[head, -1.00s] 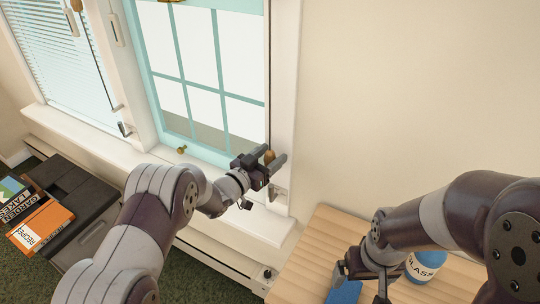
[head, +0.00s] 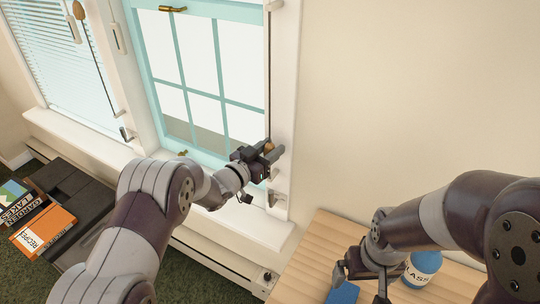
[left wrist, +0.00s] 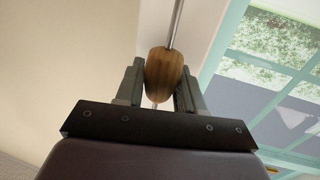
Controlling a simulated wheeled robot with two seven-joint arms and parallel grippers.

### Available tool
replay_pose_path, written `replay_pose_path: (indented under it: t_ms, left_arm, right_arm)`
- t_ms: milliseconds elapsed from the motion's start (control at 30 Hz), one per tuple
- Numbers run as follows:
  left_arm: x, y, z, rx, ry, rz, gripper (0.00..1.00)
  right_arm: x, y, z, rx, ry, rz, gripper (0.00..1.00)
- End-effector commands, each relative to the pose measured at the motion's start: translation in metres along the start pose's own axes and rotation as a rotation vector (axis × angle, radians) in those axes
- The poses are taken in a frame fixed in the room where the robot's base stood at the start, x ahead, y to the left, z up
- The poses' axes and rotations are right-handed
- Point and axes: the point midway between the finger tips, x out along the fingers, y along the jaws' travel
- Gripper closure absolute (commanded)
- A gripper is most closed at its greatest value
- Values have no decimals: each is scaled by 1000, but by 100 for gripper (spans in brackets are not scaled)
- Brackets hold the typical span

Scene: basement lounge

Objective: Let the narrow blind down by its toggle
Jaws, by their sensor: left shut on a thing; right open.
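The brown wooden toggle (head: 269,147) hangs on a thin cord along the right side of the teal-framed window. My left gripper (head: 271,150) is shut on it, above the sill. The left wrist view shows the toggle (left wrist: 165,75) between the two fingers (left wrist: 160,88), with the cord running up from its top and showing again below it. The narrow blind itself is not in view; the window's visible panes are uncovered. My right gripper (head: 366,280) is open at the lower right, low over the wooden table, near a blue block.
A blue bottle (head: 423,268) and a blue block (head: 343,293) are on the wooden table (head: 325,240). A metal cleat (head: 276,198) is on the right casing. At left, a wider blind (head: 55,60) is down, with its own toggle (head: 78,10). Books (head: 42,230) lie on a dark cabinet.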

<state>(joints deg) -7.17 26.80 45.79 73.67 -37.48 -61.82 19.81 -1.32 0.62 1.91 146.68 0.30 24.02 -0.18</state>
Motion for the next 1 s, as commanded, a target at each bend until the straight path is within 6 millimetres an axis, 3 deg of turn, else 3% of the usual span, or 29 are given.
replay_pose_path:
  t_ms: [33,500,800,1000]
  left_arm:
    - [1,-1,-31,5,12,0,100]
    - [0,0,-195,4,9,0,100]
    - [-1,0,-269,2,7,-1,100]
    - [-1,0,-294,1,4,-1,100]
  right_arm:
    - [-18,0,-2,0,0,0,0]
    - [-102,0,-12,0,0,0,0]
    - [-142,0,-17,0,0,0,0]
    - [-156,0,-18,0,0,0,0]
